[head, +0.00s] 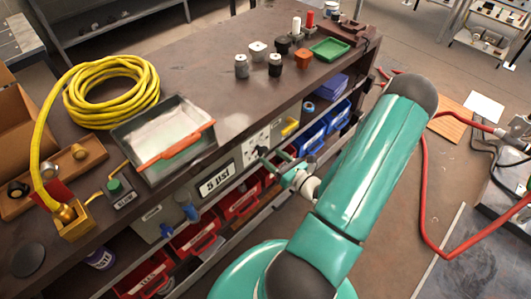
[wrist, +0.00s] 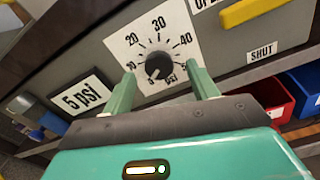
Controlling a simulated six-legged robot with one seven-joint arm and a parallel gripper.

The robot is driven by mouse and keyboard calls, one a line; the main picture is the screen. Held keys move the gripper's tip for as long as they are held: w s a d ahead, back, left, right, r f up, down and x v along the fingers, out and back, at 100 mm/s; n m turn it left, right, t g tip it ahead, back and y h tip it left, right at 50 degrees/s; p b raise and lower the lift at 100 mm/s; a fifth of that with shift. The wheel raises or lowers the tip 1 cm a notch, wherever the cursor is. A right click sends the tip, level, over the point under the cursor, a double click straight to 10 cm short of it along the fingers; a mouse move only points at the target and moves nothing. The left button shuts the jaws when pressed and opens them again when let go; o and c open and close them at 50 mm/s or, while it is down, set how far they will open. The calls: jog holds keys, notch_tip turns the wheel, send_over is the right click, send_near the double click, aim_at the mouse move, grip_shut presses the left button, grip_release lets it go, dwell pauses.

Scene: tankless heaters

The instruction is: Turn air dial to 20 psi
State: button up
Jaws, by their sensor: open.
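The air dial (wrist: 158,66) is a round black knob on a white plate with psi numbers, on the grey front panel of the bench. 20, 30 and 40 are readable around it; the lower-left numbers are partly hidden by a finger. A pale mark on the knob appears to point down-left. A label left of it reads 5 psi (wrist: 83,96); it also shows in the head view (head: 216,183). My gripper (wrist: 162,71) is open, its two green fingers on either side of the knob in the picture. I cannot tell whether they touch it. In the head view my gripper (head: 272,160) is at the panel.
A yellow handle (wrist: 248,11) with a SHUT label is right of the dial. Red bins (head: 240,199) and blue bins (head: 312,137) sit below the panel. The bench top holds a yellow hose coil (head: 112,88) and a metal tray (head: 150,160).

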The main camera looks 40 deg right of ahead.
aim_at(265, 152)
jog(key=shift+w+a, duration=0.15)
jog(key=shift+w, duration=1.8)
jog(key=c, duration=1)
